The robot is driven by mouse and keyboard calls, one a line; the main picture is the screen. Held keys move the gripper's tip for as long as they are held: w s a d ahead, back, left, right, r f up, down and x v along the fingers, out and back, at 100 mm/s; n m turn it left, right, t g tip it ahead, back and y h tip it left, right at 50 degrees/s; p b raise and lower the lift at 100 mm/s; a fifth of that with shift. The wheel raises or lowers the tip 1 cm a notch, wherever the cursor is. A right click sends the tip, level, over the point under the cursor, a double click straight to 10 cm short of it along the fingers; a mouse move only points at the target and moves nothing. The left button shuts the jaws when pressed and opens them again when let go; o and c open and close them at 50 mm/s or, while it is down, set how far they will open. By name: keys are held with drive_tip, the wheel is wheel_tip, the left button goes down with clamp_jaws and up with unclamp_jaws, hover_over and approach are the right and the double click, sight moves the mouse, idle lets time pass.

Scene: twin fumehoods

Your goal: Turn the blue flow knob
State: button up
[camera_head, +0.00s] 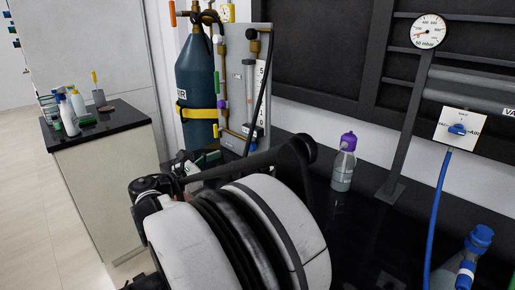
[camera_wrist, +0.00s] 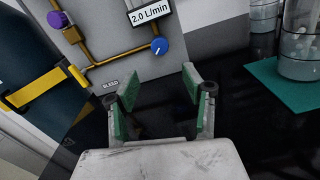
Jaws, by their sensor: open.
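The blue flow knob (camera_wrist: 159,46) is round with a white mark and sits on a grey panel (camera_wrist: 115,45) at the end of a brass pipe, under a "2.0 L/min" label (camera_wrist: 151,13). My gripper (camera_wrist: 158,86) is open and empty in the wrist view, its green-padded fingers pointing at the panel. The knob lies beyond the fingertips, above the gap between them in the picture, and is not touched.
A purple knob (camera_wrist: 57,19) is at the panel's upper left. The dark gas cylinder (camera_head: 196,80) has a yellow strap (camera_head: 200,113). Glass vessels (camera_wrist: 302,40) stand on a teal mat (camera_wrist: 280,90). A purple-capped bottle (camera_head: 343,165) and a blue valve knob (camera_head: 457,129) are at right.

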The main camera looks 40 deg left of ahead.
sight(249, 149)
drive_tip(key=w, duration=0.4)
drive_tip(key=w+d+b, duration=0.1)
drive_tip(key=w, duration=0.3)
drive_tip(key=w+d, duration=0.1)
drive_tip(key=w, duration=0.3)
clamp_jaws()
